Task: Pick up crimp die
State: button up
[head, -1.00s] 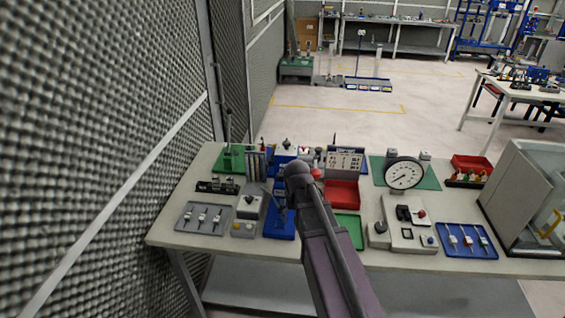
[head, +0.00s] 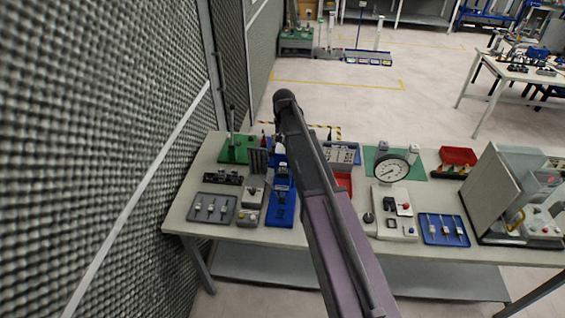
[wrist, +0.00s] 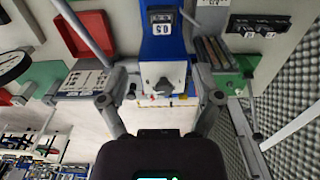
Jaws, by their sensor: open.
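The small dark block with a white "0.5" label (wrist: 162,22) sits on a blue stand (wrist: 160,48) in the wrist view; I take it for the crimp die, but cannot be sure. In the head view the blue stand (head: 282,212) is left of my arm, with a small dark block on it. The blue stand lies between and beyond the fingertips. In the head view my arm hides the gripper.
A rack of upright dark plates (wrist: 214,54) stands beside the blue stand, with a labelled case (wrist: 80,82) on the other side. A red bin (head: 458,157), dial gauge (head: 391,169) and blue tray (head: 443,230) are right. A mesh wall (head: 110,130) borders the table's left.

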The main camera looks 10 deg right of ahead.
aim_at(283, 164)
jog(key=shift+w+r, duration=0.55)
jog(key=shift+r, duration=0.05)
jog(key=shift+f, duration=0.15)
notch_tip(283, 164, down, 8)
jog(key=b, duration=0.8)
jog(key=shift+f, duration=0.2)
jog(key=shift+s+f+b, duration=0.1)
jog(key=shift+f+b, duration=2.5)
jog(key=shift+b, duration=0.1)
grip_shut()
